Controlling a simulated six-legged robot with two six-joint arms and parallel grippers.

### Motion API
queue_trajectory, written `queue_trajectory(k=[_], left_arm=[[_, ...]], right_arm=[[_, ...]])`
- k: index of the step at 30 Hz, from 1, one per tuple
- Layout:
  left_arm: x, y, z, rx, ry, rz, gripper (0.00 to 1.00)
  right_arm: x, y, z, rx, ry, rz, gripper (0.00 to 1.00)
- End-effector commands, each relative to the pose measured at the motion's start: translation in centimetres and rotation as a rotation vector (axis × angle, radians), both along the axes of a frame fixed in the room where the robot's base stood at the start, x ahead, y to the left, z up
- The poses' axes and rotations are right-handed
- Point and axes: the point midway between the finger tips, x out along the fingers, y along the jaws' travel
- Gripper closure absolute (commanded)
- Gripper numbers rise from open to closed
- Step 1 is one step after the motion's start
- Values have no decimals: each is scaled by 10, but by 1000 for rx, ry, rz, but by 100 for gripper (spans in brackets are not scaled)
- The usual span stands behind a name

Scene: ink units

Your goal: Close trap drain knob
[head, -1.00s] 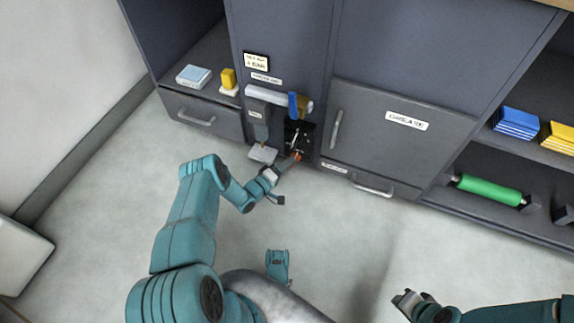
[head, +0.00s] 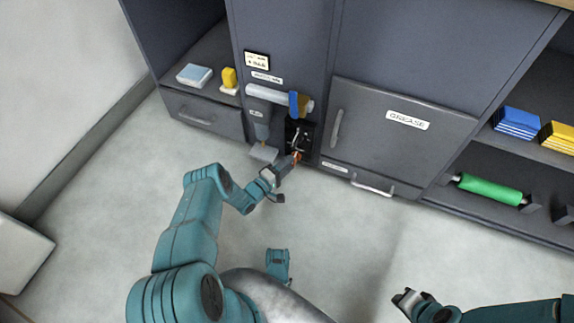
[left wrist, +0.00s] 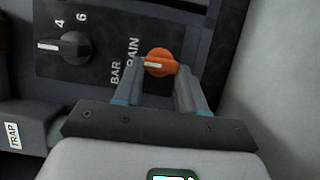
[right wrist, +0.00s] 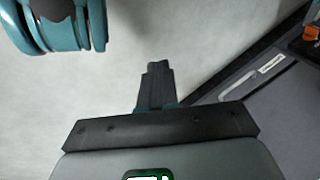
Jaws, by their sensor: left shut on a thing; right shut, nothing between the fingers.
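The trap drain knob is an orange round knob (left wrist: 160,62) with a white pointer line, next to the letters "RAIN" on a dark panel (left wrist: 95,75). In the left wrist view the pointer lies roughly level across the picture. My left gripper (left wrist: 162,70) has one finger on each side of the knob and is shut on it. In the head view the left gripper (head: 290,165) reaches the low black recess, and only a bit of orange (head: 297,156) shows. My right gripper (right wrist: 157,68) is shut and empty over the floor, far from the panel; it also shows in the head view (head: 402,297).
A black knob (left wrist: 70,47) with 4 and 6 marks sits beside the orange one. A grey "TRAP" part (left wrist: 20,135) is close to the left gripper. The grease cabinet (head: 400,150) stands to the right. The floor (head: 330,230) in front is clear.

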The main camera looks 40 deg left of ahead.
Motion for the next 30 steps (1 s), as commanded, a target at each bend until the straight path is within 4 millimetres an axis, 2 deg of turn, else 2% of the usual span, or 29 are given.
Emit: queue_trajectory(k=[1,3,12,16,20,30], left_arm=[[0,0,0,-3,0,0,56],[0,0,0,-2,0,0,34],[-1,0,0,-1,1,1,34],[-13,3,2,-2,2,3,34],[-40,7,3,-3,4,4,34],[-127,21,1,-2,2,6,34]], right_arm=[[0,0,0,0,0,0,100],[0,0,0,0,0,0,100],[0,0,1,0,0,0,100],[-3,1,6,2,9,1,100],[-9,2,17,6,31,4,100],[-27,5,38,18,90,11,100]])
